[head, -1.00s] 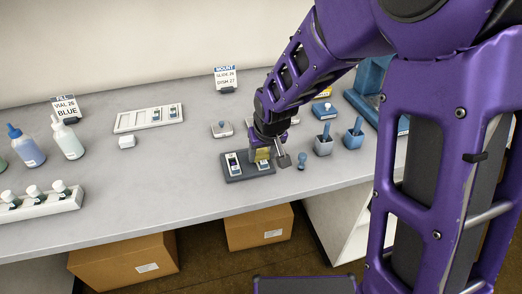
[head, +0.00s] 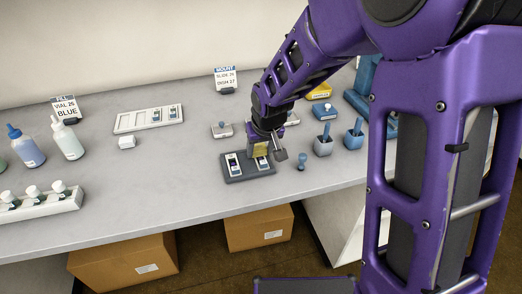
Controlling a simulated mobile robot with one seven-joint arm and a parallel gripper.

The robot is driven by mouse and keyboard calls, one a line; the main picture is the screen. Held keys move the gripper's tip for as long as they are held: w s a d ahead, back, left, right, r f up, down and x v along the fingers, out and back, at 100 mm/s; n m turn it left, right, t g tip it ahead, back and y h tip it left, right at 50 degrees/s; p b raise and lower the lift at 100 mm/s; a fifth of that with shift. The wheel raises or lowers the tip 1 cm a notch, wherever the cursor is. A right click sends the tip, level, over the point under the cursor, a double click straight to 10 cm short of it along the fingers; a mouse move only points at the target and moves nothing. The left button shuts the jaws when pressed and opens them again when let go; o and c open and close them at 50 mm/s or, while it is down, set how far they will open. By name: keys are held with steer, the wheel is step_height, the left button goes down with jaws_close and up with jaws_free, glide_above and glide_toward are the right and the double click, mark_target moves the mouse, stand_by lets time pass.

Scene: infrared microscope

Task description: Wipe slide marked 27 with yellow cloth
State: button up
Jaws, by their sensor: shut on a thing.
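My gripper (head: 262,147) is shut on the yellow cloth (head: 260,148). It holds the cloth at the back edge of a dark grey tray (head: 248,174), above its right side. Two slides with dark and white parts lie in the tray, a left slide (head: 234,165) and a right slide (head: 263,162). The cloth and gripper are close behind the right slide and hide its far end. I cannot tell whether the cloth touches the slide or tray. The numbers on the slides are too small to read.
A white slide holder (head: 130,122) stands at the back. A blue stamp-like tool (head: 301,162) and blue-handled tools in cups (head: 323,146) stand right of the tray. Bottles (head: 68,141) stand far left. The bench left of the tray is clear.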

steer(key=shift+s+d, duration=0.15)
steer(key=shift+s, duration=0.4)
steer(key=shift+s+d, duration=0.15)
steer(key=shift+s, duration=0.4)
steer(key=shift+w, duration=0.15)
steer(key=shift+w+a, duration=0.3)
steer(key=shift+w, duration=0.65)
steer(key=shift+s, duration=0.1)
steer(key=shift+s+d+b, duration=0.3)
steer(key=shift+s, duration=0.65)
steer(key=shift+w, duration=0.1)
steer(key=shift+w+a, duration=0.3)
steer(key=shift+w, duration=0.65)
